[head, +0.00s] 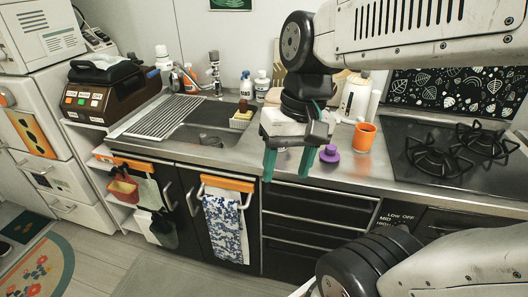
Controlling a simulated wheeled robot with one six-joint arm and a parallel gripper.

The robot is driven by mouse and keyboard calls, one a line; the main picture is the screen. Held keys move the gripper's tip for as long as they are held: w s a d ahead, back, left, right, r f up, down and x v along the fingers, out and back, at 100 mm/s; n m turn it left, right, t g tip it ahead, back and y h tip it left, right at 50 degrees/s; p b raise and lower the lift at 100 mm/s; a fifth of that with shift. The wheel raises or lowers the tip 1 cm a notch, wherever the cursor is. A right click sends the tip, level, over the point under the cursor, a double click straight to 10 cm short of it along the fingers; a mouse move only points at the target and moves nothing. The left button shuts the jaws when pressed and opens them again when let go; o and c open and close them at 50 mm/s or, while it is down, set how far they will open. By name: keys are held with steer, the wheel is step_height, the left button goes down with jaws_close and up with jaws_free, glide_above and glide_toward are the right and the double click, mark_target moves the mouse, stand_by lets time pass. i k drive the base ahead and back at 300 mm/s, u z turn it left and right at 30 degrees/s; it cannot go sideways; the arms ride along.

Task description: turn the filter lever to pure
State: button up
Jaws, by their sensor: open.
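A tap (214,72) stands at the back of the steel sink, left of my gripper. My gripper is well away from the tap and touches nothing that I can see.
A draining rack (165,116) covers the sink's left side. Bottles (246,86) and a sponge holder (241,120) stand by the sink. Towels (225,222) hang below.

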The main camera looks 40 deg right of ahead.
mark_target(155, 72)
steer(key=z, duration=0.1)
steer(key=k, duration=0.45)
steer(key=u, duration=1.15)
steer(key=i, duration=1.3)
steer(key=z, duration=0.65)
steer(key=i, duration=0.4)
steer(key=z, duration=0.3)
